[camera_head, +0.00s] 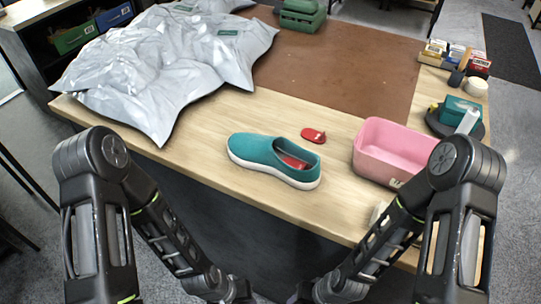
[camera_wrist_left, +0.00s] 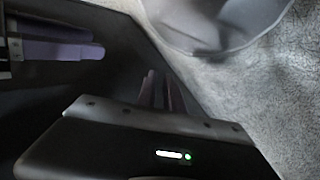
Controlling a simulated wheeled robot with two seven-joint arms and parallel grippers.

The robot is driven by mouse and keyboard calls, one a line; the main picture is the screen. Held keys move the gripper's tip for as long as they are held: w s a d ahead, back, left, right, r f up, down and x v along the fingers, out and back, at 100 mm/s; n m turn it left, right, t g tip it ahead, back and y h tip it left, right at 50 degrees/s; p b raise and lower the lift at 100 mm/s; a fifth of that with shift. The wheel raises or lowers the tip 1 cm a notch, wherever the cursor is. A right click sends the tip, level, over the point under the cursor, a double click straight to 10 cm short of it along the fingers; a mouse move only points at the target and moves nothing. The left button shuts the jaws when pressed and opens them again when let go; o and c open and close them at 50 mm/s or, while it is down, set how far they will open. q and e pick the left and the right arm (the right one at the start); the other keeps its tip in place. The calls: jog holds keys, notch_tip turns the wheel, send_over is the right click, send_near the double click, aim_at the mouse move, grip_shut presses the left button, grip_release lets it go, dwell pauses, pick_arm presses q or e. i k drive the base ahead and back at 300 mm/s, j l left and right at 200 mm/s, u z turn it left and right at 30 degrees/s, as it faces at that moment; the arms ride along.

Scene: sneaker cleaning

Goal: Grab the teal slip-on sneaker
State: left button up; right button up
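The teal slip-on sneaker (camera_head: 262,153) stands upright on the wooden tabletop near its front edge, with its toe to the left. It has a white sole and a red lining. My left gripper (camera_head: 240,292) and my right gripper (camera_head: 300,294) are low at the bottom of the head view, below the table's front edge and apart from the sneaker. Their fingers are dark, small and partly out of the picture. The left wrist view shows dark robot parts and floor, not the sneaker; its finger opening is unclear.
A small red item (camera_head: 313,135) lies just behind the sneaker. A pink bin (camera_head: 370,150) stands to its right. A crumpled silver sheet (camera_head: 165,65) covers the back left. A brown mat (camera_head: 340,60) lies behind. Small boxes (camera_head: 455,52) and a dark round holder stand far right.

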aim_at(261, 153)
jog(key=z, duration=0.8)
jog(key=j+z, duration=0.25)
jog(key=z, duration=0.15)
jog(key=k+j+z, duration=0.15)
jog(key=z, duration=0.3)
jog(key=k+j+z, duration=0.15)
jog(key=j+z, duration=0.25)
jog(key=k+z, duration=0.15)
jog(key=z, duration=0.25)
jog(key=k+j+z, duration=0.1)
jog(key=k+j, duration=0.2)
jog(key=k+j+z, duration=0.15)
jog(key=k, duration=0.35)
jog(key=j, duration=0.1)
